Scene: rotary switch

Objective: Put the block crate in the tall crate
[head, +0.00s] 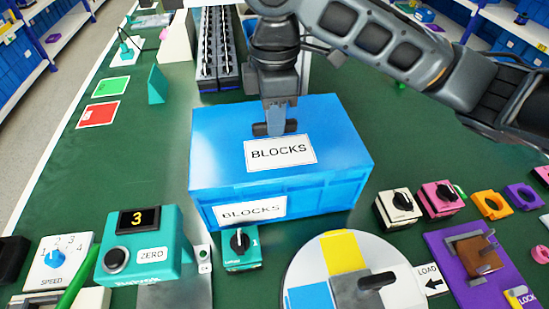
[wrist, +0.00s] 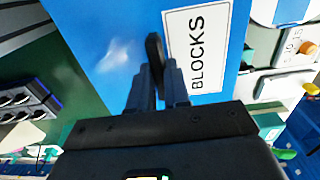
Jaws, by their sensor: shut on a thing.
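The block crate (head: 225,150) is a blue box with a closed top and white BLOCKS labels on its top and front. It is in the middle of the head view, and its blue top (wrist: 105,45) fills much of the wrist view. My gripper (head: 276,122) points down at the top of the crate, behind the upper label. In the wrist view my gripper (wrist: 157,75) is shut on a small dark handle on that top. I cannot tell whether the crate rests on the table or hangs just above it. I cannot make out a tall crate in either view.
The green table (head: 140,170) is clear left of the crate. A teal switch (head: 240,249), a teal counter box (head: 139,245) and a round coloured dial (head: 345,250) stand close in front. Cream (head: 398,208) and pink (head: 440,199) knobs stand right. Black rails (head: 215,55) lie behind.

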